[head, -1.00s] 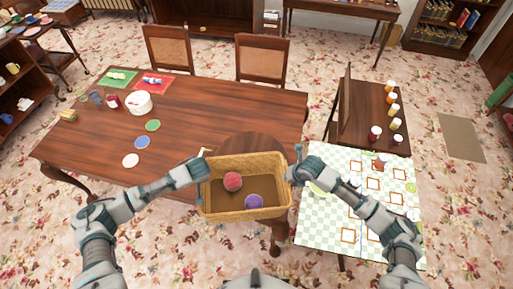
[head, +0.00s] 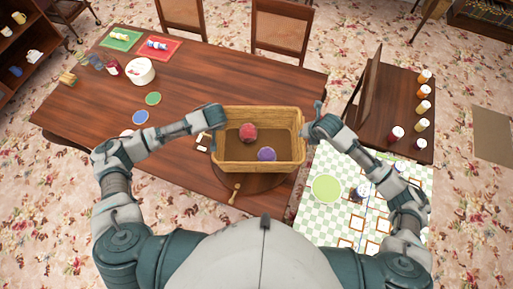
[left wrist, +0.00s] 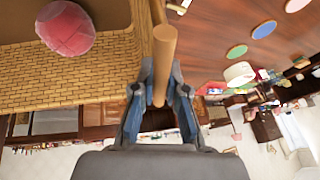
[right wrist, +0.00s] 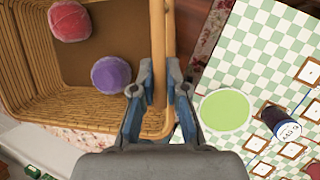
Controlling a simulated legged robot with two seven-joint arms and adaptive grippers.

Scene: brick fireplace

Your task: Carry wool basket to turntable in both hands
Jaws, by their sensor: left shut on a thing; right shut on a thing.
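The wicker wool basket (head: 230,163) is upright at the front of the wooden table, with a red wool ball (head: 248,132) and a purple wool ball (head: 266,154) inside. Part of the round brown turntable (head: 262,184) shows below the basket's near side; I cannot tell whether they touch. My left gripper (head: 216,122) is shut on the basket's left handle, a wooden bar in the left wrist view (left wrist: 163,62). My right gripper (head: 309,130) is shut on the right handle, which shows in the right wrist view (right wrist: 158,55).
A green checked cloth (head: 318,222) with a light green disc (head: 326,188) lies to the right. A small side table (head: 400,110) holds several jars. A wooden-handled tool (head: 234,194) lies by the turntable. Coloured discs and a white tub (head: 140,71) stand at left.

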